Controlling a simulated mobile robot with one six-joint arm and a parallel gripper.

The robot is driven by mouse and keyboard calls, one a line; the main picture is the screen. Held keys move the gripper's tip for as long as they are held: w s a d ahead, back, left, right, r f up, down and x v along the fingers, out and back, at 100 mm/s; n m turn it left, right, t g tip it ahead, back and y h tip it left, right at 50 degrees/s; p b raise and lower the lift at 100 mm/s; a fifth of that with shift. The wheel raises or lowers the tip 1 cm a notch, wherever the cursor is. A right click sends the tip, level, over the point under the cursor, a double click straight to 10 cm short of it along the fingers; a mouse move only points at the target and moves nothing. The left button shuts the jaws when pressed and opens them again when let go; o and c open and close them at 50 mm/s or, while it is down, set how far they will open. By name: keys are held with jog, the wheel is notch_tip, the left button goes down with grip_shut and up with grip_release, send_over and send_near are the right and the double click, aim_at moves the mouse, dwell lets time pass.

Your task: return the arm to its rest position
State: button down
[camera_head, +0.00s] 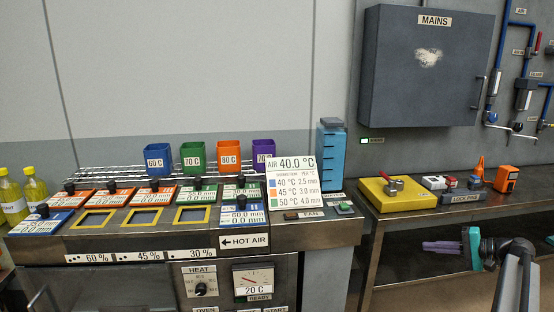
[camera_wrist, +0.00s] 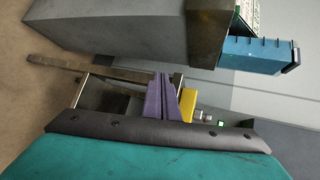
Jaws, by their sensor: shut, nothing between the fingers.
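My gripper (camera_head: 426,246) is at the right of the head view, with purple fingers and a teal body. It points left, in front of the right-hand bench, and is apart from everything on the benches. My dark arm runs from it down to the lower right corner. In the wrist view the purple fingertips (camera_wrist: 160,76) lie together, shut with nothing between them. The teal body fills the bottom of that view.
The right bench (camera_head: 375,225) holds a yellow block (camera_head: 393,194) and a LOCK PINS holder (camera_head: 464,197). The left bench (camera_head: 335,232) carries labelled plates, coloured bins (camera_head: 229,155) and a blue container (camera_head: 331,155). A grey MAINS cabinet (camera_head: 425,75) hangs above. Open space surrounds my gripper.

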jog(key=s+a+f+g+h, duration=0.1)
jog(key=a+f+g, duration=0.1)
jog(key=a+f, duration=0.7)
jog(key=s+a+f+g, duration=0.2)
jog(key=a+f, duration=0.6)
jog(key=f, duration=0.3)
jog(key=s+a+f+n+g+h, duration=0.1)
jog(key=s+a+f+g, duration=0.1)
jog(key=s+a+f, duration=0.35)
jog(key=s+a+f+n+g, duration=0.1)
jog(key=s+a+f+g, duration=0.15)
jog(key=a+f, duration=0.5)
jog(key=s+a+f+n+g+h, duration=0.2)
jog(key=s+a+f, duration=0.2)
jog(key=s+f, duration=0.25)
jog(key=s+a+f+n+g+h, duration=0.1)
jog(key=s+a+f, duration=0.2)
jog(key=s+f, duration=0.35)
jog(key=s+a+f+n+g+h, duration=0.1)
jog(key=s+f+n+h, duration=0.1)
jog(key=s, duration=0.7)
jog(key=s+a+f+n+g+h, duration=0.1)
jog(key=s+f+n+g+h, duration=0.1)
jog(key=s, duration=0.8)
jog(key=shift+s+f+n+h, duration=0.25)
jog(key=shift+n+h, duration=0.15)
jog(key=shift+h, duration=0.2)
jog(key=shift+w, duration=0.1)
